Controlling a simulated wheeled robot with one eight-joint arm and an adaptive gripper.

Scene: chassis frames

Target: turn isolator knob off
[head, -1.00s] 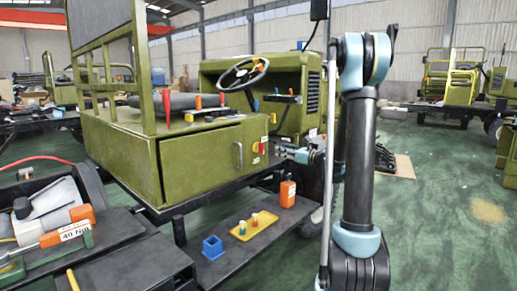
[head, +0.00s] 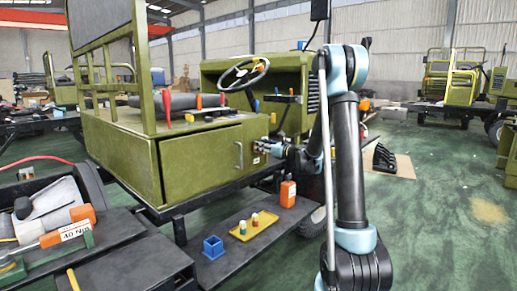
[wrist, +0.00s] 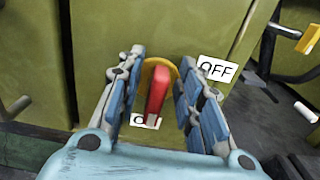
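In the wrist view, the isolator knob (wrist: 157,92) is a red handle on a yellow round base, mounted on an olive-green panel (wrist: 213,30). The handle points down towards a white label (wrist: 146,121), partly hidden, with an "O" visible. A white "OFF" label (wrist: 216,69) sits to the upper right of the knob. My gripper (wrist: 160,62) is open, with one blue-padded finger on each side of the red handle and a visible gap on both sides. In the head view, my gripper (head: 271,147) is at the cabinet's right end and hides the knob.
The olive cabinet door (head: 205,160) has a handle (head: 239,155) just left of my gripper. A yellow-topped lever (wrist: 307,38) stands at the wrist view's right.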

